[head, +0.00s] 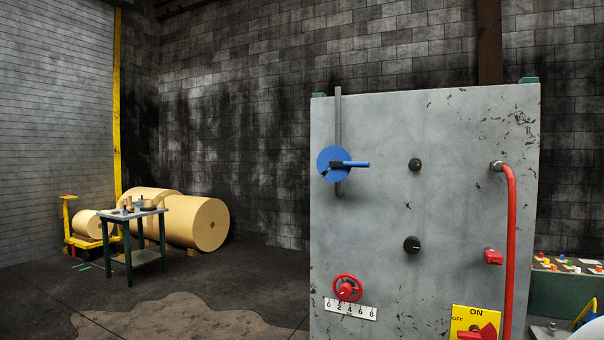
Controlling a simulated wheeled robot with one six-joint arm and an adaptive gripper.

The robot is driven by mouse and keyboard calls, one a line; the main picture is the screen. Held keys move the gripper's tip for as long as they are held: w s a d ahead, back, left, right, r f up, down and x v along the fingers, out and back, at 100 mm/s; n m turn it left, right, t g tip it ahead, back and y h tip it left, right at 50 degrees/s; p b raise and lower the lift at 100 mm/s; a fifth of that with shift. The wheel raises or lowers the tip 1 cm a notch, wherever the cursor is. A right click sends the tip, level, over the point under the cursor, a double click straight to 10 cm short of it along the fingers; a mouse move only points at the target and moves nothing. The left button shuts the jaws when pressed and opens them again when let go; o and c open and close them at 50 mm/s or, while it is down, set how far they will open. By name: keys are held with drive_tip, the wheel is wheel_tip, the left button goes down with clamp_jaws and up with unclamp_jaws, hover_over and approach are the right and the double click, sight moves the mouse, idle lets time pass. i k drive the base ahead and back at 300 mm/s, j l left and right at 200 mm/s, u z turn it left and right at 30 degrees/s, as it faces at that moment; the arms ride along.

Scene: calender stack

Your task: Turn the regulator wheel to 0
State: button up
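A small red handwheel (347,288), the only wheel with a number scale, sits low on the left side of the grey upright panel. A white scale plate (351,309) marked 0, 2, 4, 6, 8 is just below it. The wheel has a pale mark near its hub, but it is too small to tell which number it points to. My gripper is not in view, and nothing is seen touching the wheel.
The grey panel (450,220) also carries a blue crank disc (329,157), black knobs (411,244), a red bar handle (511,240) and a yellow ON/OFF switch plate (461,316). A small table (148,212) and paper rolls (208,224) stand far left. Floor between is clear.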

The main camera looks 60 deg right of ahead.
sight(345, 289)
drive_tip(key=z, duration=0.45)
drive_tip(key=l+z, duration=0.15)
drive_tip(key=z, duration=0.3)
drive_tip(key=l+z, duration=0.15)
drive_tip(key=z, duration=0.3)
drive_tip(key=k, duration=0.05)
